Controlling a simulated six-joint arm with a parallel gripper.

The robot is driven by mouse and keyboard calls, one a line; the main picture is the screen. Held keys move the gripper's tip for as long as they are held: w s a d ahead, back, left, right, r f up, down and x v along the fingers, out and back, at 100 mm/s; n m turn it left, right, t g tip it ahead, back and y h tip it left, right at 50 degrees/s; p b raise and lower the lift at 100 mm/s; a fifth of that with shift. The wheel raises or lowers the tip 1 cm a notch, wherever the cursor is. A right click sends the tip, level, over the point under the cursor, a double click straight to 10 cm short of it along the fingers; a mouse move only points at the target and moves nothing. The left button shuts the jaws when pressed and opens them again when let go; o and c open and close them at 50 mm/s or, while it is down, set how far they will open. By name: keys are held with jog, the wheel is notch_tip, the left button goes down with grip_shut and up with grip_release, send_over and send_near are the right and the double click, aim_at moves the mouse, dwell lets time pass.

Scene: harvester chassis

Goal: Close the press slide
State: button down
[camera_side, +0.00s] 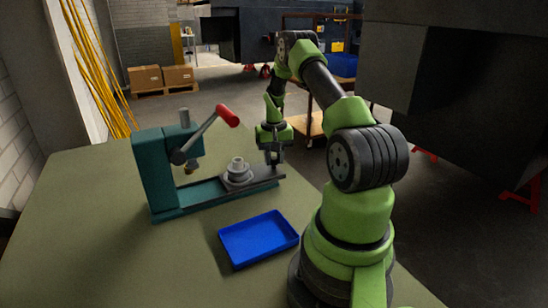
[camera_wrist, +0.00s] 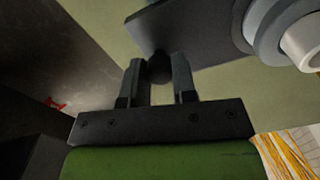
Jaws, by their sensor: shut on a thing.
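The teal press (camera_side: 158,172) stands on the table at the left, with a red-tipped lever (camera_side: 228,115) raised to the right. Its dark slide (camera_side: 262,176) extends right, out from under the press head. A grey round fixture with a light stepped part (camera_side: 238,172) sits on the slide, clear of the ram; it also shows in the wrist view (camera_wrist: 285,30). My gripper (camera_side: 274,160) is at the slide's outer right end. In the wrist view my gripper (camera_wrist: 160,75) has its fingers around a dark round knob (camera_wrist: 160,67) at the slide plate's end (camera_wrist: 190,30).
A blue tray (camera_side: 258,238) lies on the green table (camera_side: 90,230) in front of the slide. The table's right edge runs close by my gripper. The table's left front is clear.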

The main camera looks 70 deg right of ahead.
aim_at(234, 161)
jog(key=w+a, duration=0.8)
jog(key=shift+w+a, duration=0.3)
jog(key=shift+w, duration=0.05)
jog(key=c, duration=1)
grip_release()
jog(key=shift+o, duration=0.4)
jog(key=shift+s+d, duration=0.1)
jog(key=shift+r, duration=0.15)
notch_tip(234, 161, up, 7)
jog(key=shift+r, duration=0.15)
